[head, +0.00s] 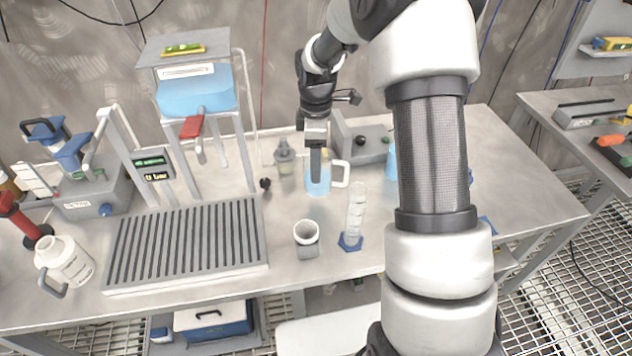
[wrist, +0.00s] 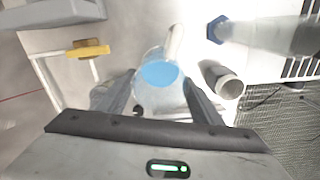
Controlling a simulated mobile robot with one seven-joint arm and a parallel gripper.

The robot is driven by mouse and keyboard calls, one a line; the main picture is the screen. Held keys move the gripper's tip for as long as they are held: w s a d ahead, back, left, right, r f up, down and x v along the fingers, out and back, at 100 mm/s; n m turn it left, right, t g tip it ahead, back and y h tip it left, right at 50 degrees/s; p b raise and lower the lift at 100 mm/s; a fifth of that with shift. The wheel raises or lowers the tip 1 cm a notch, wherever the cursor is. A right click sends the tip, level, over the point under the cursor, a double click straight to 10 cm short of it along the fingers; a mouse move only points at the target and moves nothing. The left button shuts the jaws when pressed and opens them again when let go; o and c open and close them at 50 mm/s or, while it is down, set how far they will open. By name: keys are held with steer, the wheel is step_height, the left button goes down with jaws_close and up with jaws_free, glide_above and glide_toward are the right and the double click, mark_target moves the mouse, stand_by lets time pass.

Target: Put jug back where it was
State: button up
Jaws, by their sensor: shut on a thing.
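The jug (head: 318,185) is clear, with blue liquid in it and a pale handle at its right. It is upright at the middle of the bench in the head view. My gripper (head: 316,165) comes down on it from above and is shut on it. In the wrist view the jug (wrist: 160,85) sits between my two fingers (wrist: 160,98), with its handle toward the top. I cannot tell whether its base touches the bench.
A measuring cylinder (head: 356,210) on a blue base stands right of the jug, and a small grey cup (head: 306,238) stands in front. A bottle (head: 285,158) is behind left, a grey device (head: 362,145) behind right. A slatted tray (head: 185,243) lies left.

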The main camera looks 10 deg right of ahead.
steer(key=shift+f, duration=2.75)
steer(key=shift+f, duration=0.2)
steer(key=o, duration=1.3)
steer(key=shift+c, duration=0.2)
steer(key=shift+r, duration=0.1)
